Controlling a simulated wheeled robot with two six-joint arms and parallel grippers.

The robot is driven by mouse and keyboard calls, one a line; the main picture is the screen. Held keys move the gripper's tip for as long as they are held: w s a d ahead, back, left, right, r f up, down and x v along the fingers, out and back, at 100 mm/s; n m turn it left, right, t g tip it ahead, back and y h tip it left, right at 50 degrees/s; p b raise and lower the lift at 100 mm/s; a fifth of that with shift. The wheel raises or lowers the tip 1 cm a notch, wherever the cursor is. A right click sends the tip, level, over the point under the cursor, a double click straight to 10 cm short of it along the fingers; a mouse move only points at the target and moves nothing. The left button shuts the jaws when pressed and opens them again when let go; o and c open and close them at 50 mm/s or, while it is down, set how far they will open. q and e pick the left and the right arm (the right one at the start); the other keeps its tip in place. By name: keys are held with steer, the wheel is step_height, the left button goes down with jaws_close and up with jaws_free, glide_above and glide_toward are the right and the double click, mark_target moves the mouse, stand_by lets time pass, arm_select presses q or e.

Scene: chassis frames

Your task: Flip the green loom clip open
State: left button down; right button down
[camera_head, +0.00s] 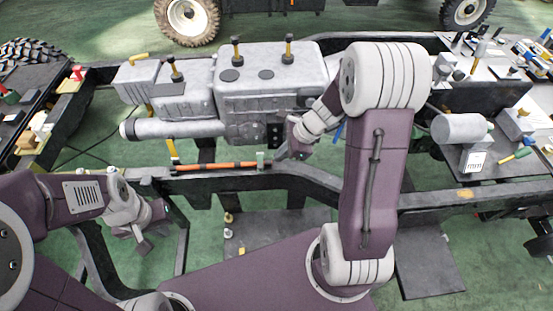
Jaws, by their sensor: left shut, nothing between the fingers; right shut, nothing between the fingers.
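A small pale green clip (260,157) stands upright on the dark chassis rail (300,172), at the right end of an orange loom (222,166) with dark bands. It is too small to tell whether its flap is open or shut. My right gripper (281,154) is shut and empty, just right of the clip and close to it; I cannot tell whether they touch. My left gripper (146,243) is shut and empty, hanging low at the left, in front of the rail and well away from the clip.
A grey engine block (265,85) with upright yellow-and-black handles stands behind the rail. A yellow-topped post (172,150) stands near the loom's left end. A grey cylinder (459,128) and a tool-strewn bench (500,165) are at the right. A side table (30,105) is at the left.

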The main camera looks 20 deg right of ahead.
mark_target(260, 160)
steer(key=b+x, duration=0.2)
steer(key=x, duration=0.6)
steer(key=shift+b, duration=0.35)
